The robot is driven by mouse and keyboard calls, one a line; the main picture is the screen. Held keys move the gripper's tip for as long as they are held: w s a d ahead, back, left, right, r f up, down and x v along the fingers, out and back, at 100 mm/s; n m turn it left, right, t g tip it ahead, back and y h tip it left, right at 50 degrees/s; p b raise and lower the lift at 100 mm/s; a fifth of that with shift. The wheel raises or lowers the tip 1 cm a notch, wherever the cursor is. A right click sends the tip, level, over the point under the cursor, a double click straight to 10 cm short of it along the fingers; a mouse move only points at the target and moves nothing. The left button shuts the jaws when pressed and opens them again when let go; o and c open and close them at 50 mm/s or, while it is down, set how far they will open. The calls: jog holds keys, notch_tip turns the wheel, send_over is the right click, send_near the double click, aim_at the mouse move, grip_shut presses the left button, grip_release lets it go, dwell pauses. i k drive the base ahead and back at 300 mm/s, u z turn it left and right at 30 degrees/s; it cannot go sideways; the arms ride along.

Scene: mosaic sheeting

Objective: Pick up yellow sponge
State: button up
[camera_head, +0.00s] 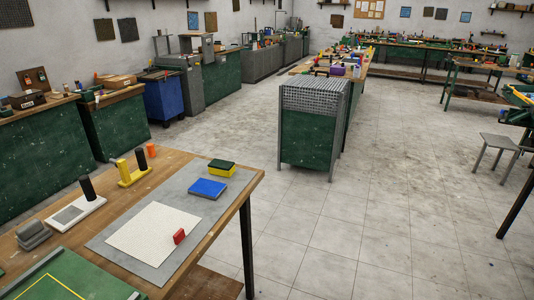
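The yellow sponge (222,169) has a dark green top layer and yellow sides. It lies flat near the far right corner of the wooden workbench (256,177), on the far end of a grey mat (174,194). Its top and near sides are unobstructed. My gripper is not in view, and nothing touches the sponge from above.
A blue block (207,188) lies just in front of the sponge. A white textured sheet (150,238) with a small red piece (179,236) is nearer. A yellow stand (133,174) and an orange cylinder (151,150) stand left. Open floor (330,240) lies right.

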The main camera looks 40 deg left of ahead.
aim_at(218, 168)
jog(key=u, duration=0.15)
jog(key=i, duration=1.6)
jog(key=u, duration=1.1)
jog(key=i, duration=1.05)
jog(key=u, duration=1.8)
jog(key=i, duration=0.95)
jog(key=u, duration=0.45)
